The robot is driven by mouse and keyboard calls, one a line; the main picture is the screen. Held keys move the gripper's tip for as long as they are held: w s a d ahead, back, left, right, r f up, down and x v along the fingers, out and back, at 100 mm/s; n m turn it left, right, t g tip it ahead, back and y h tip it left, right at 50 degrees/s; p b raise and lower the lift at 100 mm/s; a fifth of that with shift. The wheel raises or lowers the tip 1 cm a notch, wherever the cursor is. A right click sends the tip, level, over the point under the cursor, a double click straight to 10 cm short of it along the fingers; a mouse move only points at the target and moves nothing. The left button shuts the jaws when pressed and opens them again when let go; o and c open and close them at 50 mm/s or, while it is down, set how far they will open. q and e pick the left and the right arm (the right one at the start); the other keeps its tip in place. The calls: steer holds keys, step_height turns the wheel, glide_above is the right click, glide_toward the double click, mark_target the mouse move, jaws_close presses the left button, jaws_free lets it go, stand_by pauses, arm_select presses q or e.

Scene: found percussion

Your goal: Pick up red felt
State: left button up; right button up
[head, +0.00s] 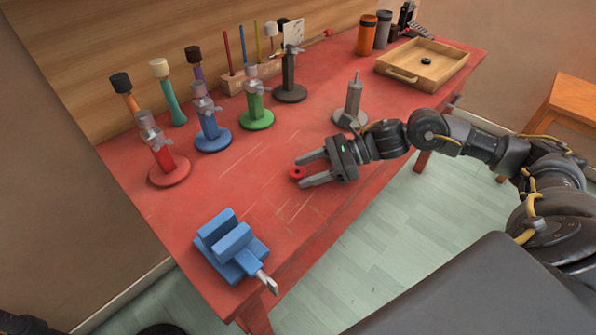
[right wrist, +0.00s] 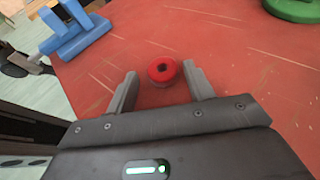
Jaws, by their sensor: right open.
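The red felt (head: 296,173) is a small red ring with a dark centre hole, lying on the red table. It also shows in the right wrist view (right wrist: 162,71), just beyond and between the fingertips. My right gripper (head: 306,171) is open and low over the table, its two fingers pointing at the felt from the right. My left gripper is not in view.
A blue vise (head: 232,246) sits at the table's near left corner. Red, blue (head: 211,136), green (head: 256,118) and dark stands line the back, with mallets behind. A grey stand (head: 351,108) is just behind my right gripper. A wooden tray (head: 438,52) is at the far right.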

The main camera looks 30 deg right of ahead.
steer(key=shift+c, duration=0.3)
steer(key=c, duration=0.8)
steer(key=shift+c, duration=0.2)
